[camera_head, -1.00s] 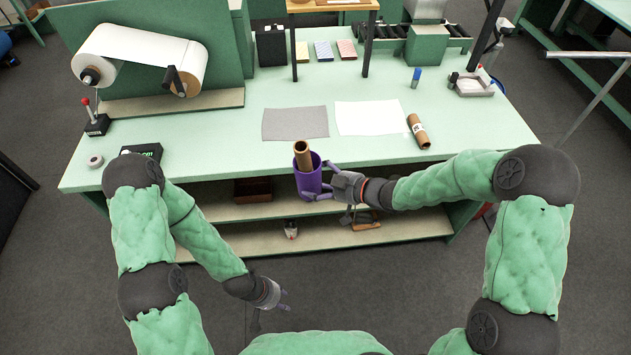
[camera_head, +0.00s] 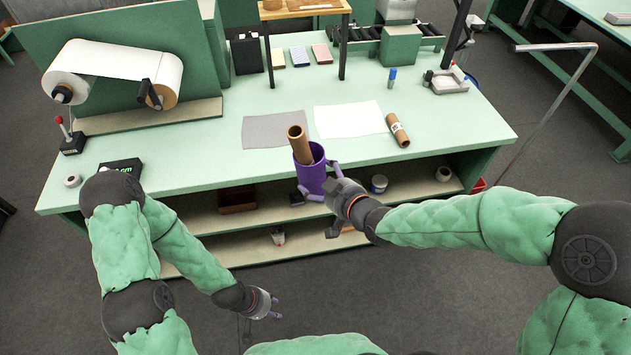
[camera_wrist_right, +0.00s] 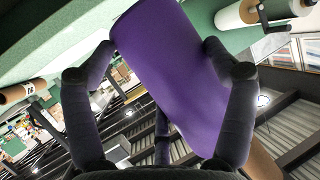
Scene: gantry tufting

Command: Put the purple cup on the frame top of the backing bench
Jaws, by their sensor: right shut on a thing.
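The purple cup (camera_head: 312,178) is held in front of the green bench's front edge, slightly tilted, with a brown cardboard tube (camera_head: 300,143) standing out of its top. My right gripper (camera_head: 319,188) is shut on the cup from the right side. In the right wrist view the cup (camera_wrist_right: 175,70) fills the space between the gripper's fingers (camera_wrist_right: 160,85). My left gripper (camera_head: 275,308) hangs low at the left over the floor, apart from everything; its fingers are too small to tell open or shut. I cannot tell which surface is the frame top of the backing bench.
The green bench (camera_head: 240,170) bears a white roll (camera_head: 120,75), a grey sheet (camera_head: 275,131), a white sheet (camera_head: 350,120) and another tube (camera_head: 398,130). A metal rail (camera_head: 560,85) stands right, by another green bench (camera_head: 600,45). Open floor lies in front.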

